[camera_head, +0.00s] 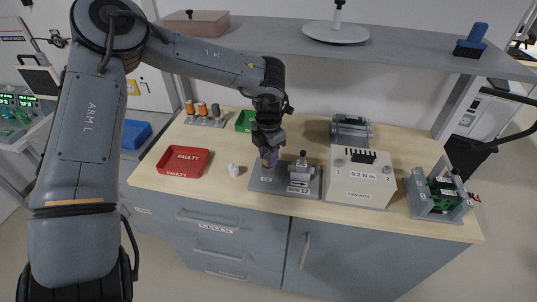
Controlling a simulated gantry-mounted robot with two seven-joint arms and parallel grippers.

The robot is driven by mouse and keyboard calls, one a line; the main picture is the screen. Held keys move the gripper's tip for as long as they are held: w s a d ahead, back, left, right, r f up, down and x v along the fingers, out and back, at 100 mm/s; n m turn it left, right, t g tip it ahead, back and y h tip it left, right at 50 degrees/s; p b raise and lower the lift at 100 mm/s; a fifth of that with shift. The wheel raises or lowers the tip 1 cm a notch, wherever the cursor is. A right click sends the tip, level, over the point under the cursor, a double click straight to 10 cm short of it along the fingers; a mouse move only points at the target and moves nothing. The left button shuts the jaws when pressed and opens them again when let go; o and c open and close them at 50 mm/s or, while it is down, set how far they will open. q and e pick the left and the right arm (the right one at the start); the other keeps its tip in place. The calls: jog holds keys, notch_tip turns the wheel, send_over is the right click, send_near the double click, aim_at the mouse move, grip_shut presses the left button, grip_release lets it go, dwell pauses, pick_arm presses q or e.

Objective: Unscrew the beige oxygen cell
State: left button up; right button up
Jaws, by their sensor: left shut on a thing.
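My left gripper (268,155) points straight down over the left part of a grey block (262,184) on the bench. It is shut on a small part there, taken as the oxygen cell, which the fingers almost wholly hide. I cannot tell whether the part is still seated in the block. A grey fitting (301,174) stands on the right part of the same block. My right gripper is not in view.
A red tray marked FAULTY (184,175) lies left, with a small white piece (234,169) beside it. A green tray (243,121) and a rack of cylinders (204,121) stand behind. A pale 0.2 Nm box (360,192) and a green-board unit (442,190) stand right. A shelf (270,38) overhangs the back.

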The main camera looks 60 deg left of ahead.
pick_arm(q)
jog(key=shift+f+n+b, duration=0.15)
jog(key=shift+n+b, duration=0.2)
jog(key=shift+n, duration=0.85)
jog(key=n, duration=0.3)
jog(key=shift+r, duration=0.2)
jog(key=o, duration=0.9)
jog(key=shift+c, duration=0.2)
